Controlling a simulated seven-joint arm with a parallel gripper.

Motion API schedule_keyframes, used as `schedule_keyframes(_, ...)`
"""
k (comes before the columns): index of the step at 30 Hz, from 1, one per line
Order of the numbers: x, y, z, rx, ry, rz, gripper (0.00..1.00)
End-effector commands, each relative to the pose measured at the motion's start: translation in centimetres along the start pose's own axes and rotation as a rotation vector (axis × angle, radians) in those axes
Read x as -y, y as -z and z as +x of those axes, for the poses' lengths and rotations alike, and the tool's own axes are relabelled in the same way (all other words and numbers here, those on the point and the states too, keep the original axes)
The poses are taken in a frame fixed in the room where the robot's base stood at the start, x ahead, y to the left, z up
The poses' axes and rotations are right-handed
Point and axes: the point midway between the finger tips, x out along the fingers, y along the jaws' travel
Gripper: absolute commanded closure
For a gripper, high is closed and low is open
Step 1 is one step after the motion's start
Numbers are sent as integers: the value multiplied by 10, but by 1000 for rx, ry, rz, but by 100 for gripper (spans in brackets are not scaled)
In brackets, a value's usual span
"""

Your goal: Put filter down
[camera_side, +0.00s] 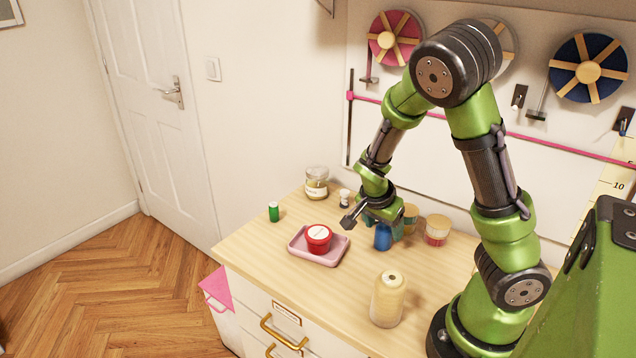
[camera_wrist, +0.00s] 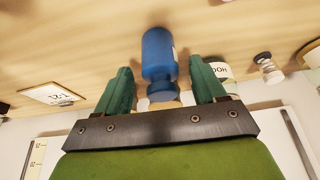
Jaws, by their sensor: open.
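No object in either view can be clearly recognised as a filter. A small blue bottle (camera_side: 383,238) stands on the wooden tabletop. In the wrist view the blue bottle (camera_wrist: 158,55) shows between the two green fingers of my gripper (camera_wrist: 159,75), with a visible gap on each side. My gripper is open. In the side view my gripper (camera_side: 364,212) is low over the table beside the bottle, and the arm partly hides the jars behind it.
A pink tray (camera_side: 334,257) with a red tin (camera_side: 318,238) is to the left. A cream thread cone (camera_side: 388,298) stands in front. A glass jar (camera_side: 316,183), green spool (camera_side: 273,211) and red-and-cream jar (camera_side: 437,230) stand farther back. Bare tabletop lies at the front left.

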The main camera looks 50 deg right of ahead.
Motion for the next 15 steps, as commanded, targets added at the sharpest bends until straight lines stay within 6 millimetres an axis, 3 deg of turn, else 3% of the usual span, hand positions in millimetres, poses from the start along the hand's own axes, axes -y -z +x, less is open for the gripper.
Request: schedule_keyframes(15,1,-2,-77,5,6,-4,30)
